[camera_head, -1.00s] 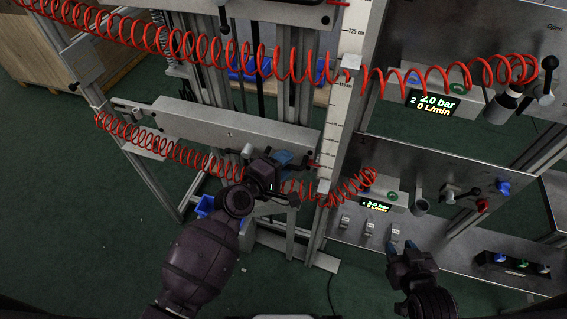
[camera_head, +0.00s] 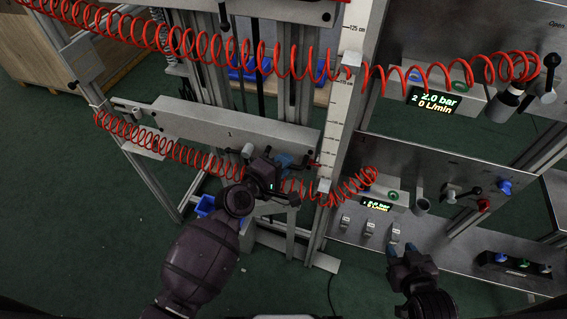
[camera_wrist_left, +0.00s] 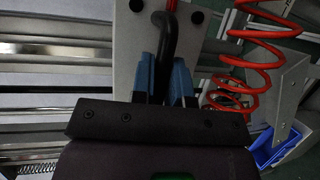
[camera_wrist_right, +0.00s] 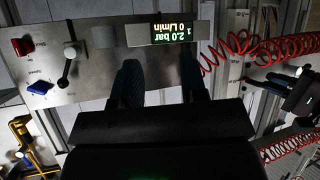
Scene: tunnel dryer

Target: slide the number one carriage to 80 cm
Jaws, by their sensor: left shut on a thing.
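The number one carriage (camera_head: 205,122) is a long grey plate marked 1 in the head view, across the lower part of the frame's uprights. My left gripper (camera_head: 284,161) is at its lower right. In the left wrist view its blue fingers (camera_wrist_left: 163,80) are shut around a bent black handle (camera_wrist_left: 168,38) in front of a pale plate. The vertical scale (camera_head: 337,125) stands just right of the carriage; its lower figures are too small to read.
Red coiled hoses (camera_head: 190,155) hang along both carriages. An upper plate (camera_head: 285,8) crosses the top. The lower control panel (camera_head: 445,180), with display (camera_head: 377,204), and the upper display (camera_head: 433,103) stand at right. A blue bin (camera_head: 206,206) is low at left. Green floor is open at left.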

